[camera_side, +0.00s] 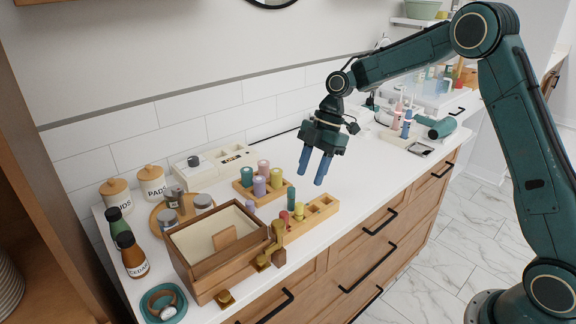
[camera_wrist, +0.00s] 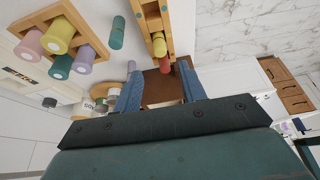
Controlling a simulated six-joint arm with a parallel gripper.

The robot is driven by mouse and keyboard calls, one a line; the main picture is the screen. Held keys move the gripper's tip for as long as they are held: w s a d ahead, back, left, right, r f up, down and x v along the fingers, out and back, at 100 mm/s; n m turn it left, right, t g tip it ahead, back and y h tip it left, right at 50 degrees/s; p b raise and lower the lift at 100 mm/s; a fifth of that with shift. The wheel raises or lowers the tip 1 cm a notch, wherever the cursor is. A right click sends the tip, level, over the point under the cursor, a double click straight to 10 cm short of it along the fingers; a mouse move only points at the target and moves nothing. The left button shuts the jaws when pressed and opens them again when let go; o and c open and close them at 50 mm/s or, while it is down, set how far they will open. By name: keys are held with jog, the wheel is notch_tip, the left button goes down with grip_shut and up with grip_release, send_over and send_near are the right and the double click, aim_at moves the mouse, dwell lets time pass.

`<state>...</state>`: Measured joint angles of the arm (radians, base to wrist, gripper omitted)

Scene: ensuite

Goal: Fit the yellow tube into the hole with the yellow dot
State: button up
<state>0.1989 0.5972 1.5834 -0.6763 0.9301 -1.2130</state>
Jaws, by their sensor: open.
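A thick yellow tube (camera_side: 276,178) stands in a square wooden block (camera_side: 241,191) with pink, teal and purple tubes; it also shows in the wrist view (camera_wrist: 58,35). A slimmer yellow piece (camera_side: 299,211) stands in a long wooden rack (camera_side: 325,208) with square openings, near a red piece (camera_side: 284,215). I cannot make out a yellow dot or which hole bears it. My gripper (camera_side: 312,176) is open and empty, pointing down above the counter, to the right of the block and behind the rack. Its blue fingers also show in the wrist view (camera_wrist: 163,76).
A teal tube (camera_side: 291,198) and a small purple one (camera_side: 250,207) stand between block and rack. An open wooden box (camera_side: 196,274), bottles and jars crowd the left. A hair dryer (camera_side: 437,128) lies far right. The counter right of the rack is clear.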

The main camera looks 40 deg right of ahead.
jog(key=shift+v, duration=1.1)
jog(key=s+a+r+m+t+h, duration=0.25)
jog(key=s+r+m, duration=0.65)
jog(key=s+r, duration=0.45)
jog(key=s+d+f+m+t+h, duration=0.2)
jog(key=s+m, duration=0.7)
jog(key=s, duration=0.8)
jog(key=shift+s+d+f+t, duration=0.25)
jog(key=shift+s+d+t, duration=0.1)
jog(key=shift+d+t, duration=0.3)
